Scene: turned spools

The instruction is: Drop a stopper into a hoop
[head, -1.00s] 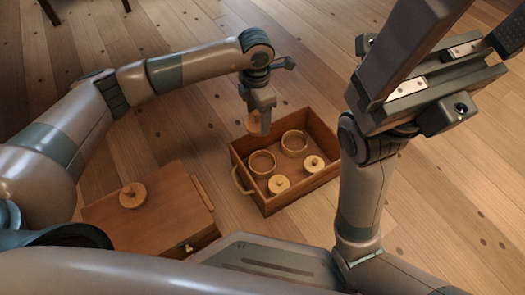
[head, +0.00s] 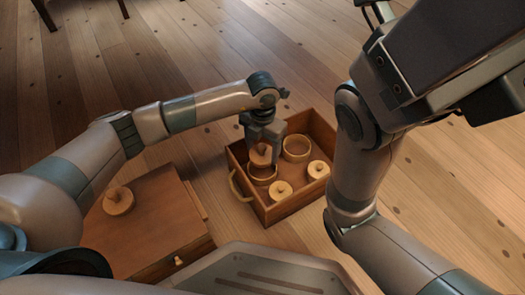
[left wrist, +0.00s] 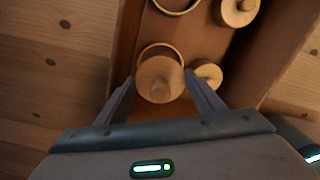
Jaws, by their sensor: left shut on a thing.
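My left gripper (head: 264,150) is shut on a round wooden stopper (head: 260,157) with a knob; the left wrist view shows this stopper (left wrist: 158,82) between the fingers. It is over the near left hoop (head: 263,179) in the wooden tray, covering much of that hoop (left wrist: 158,47) in the left wrist view. I cannot tell the height between them. A second, empty hoop (head: 296,155) stands behind, to the right. Two more stoppers (head: 281,191) (head: 318,170) are in the tray. My right gripper is out of view.
The tray (head: 296,209) has low walls and a handle on its left side. A wooden box (head: 160,225) to the left bears another stopper (head: 118,201). My right arm stands right of the tray. Plank floor lies open behind.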

